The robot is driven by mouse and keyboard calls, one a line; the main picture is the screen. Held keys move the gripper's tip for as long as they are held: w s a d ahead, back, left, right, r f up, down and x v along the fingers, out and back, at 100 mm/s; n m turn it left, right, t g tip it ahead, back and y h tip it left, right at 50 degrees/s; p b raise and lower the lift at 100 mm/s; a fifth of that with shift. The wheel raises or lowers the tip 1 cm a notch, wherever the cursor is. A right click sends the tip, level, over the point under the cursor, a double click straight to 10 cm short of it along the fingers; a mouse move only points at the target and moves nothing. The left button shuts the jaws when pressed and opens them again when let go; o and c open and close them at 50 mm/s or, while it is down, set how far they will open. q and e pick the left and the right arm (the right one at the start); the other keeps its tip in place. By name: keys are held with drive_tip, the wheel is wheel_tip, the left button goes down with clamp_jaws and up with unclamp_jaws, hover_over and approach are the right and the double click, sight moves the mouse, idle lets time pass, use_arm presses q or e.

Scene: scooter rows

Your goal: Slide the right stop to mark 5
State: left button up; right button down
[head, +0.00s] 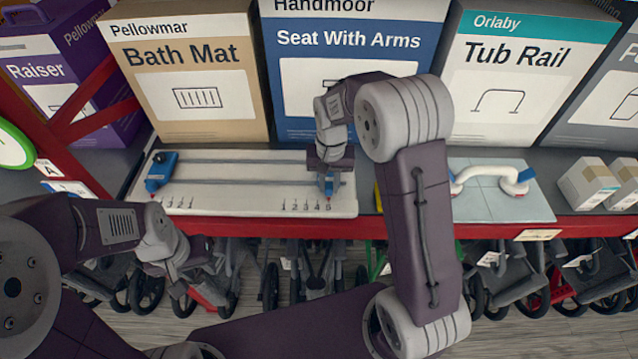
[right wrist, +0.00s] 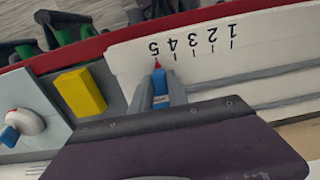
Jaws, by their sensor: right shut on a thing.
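A white board (head: 250,205) on the shelf carries two grey rails and number marks along its front edge. The right stop (head: 329,186) is blue with a red pointer. In the right wrist view the stop (right wrist: 161,86) has its red tip (right wrist: 157,65) at the tick of mark 5 (right wrist: 153,48). My right gripper (head: 328,172) is shut on this stop, and its fingers (right wrist: 160,92) lie on both sides. The left stop (head: 161,172), also blue, sits at the board's left end. My left gripper (head: 190,268) hangs before the shelf's front; its fingers are unclear.
A pale panel (head: 490,205) with a white and blue rail lies right of the board. A yellow block (right wrist: 81,92) stands between them. Boxes, including Bath Mat (head: 190,75) and Tub Rail (head: 510,80), stand behind. Wheeled walkers (head: 500,280) stand below the red shelf edge (head: 400,229).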

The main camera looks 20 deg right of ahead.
drive_tip(key=shift+w+r, duration=0.1)
drive_tip(key=c, duration=1.3)
unclamp_jaws()
drive_tip(key=shift+d, duration=0.35)
wheel_tip(320, 180, up, 9)
drive_tip(key=shift+b, duration=0.65)
